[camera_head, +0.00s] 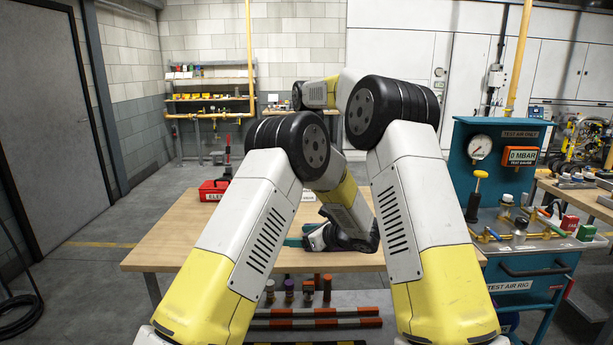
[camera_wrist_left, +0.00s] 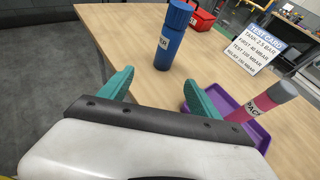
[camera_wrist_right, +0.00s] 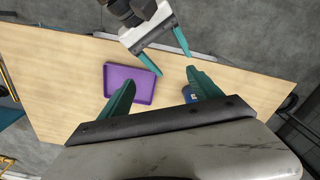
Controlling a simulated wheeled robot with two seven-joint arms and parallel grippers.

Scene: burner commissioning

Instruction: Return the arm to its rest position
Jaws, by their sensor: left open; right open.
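My left gripper (camera_head: 298,236) is low over the wooden table in the head view, its teal fingers pointing left. In the left wrist view its fingers (camera_wrist_left: 158,78) are apart with nothing between them. My right gripper is hidden in the head view; the right wrist view shows its fingers (camera_wrist_right: 160,78) apart and empty above the table. The left gripper also shows there (camera_wrist_right: 166,56), beyond the right one. My right forearm reaches forward and left, higher than the left forearm.
A purple tray (camera_wrist_left: 258,130) holds a grey-and-red cylinder (camera_wrist_left: 264,101). A blue bottle (camera_wrist_left: 172,38) stands beyond the left fingers, near a test card (camera_wrist_left: 250,46) and a red box (camera_head: 212,190). The teal test rig (camera_head: 500,150) stands right of the table (camera_head: 175,240).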

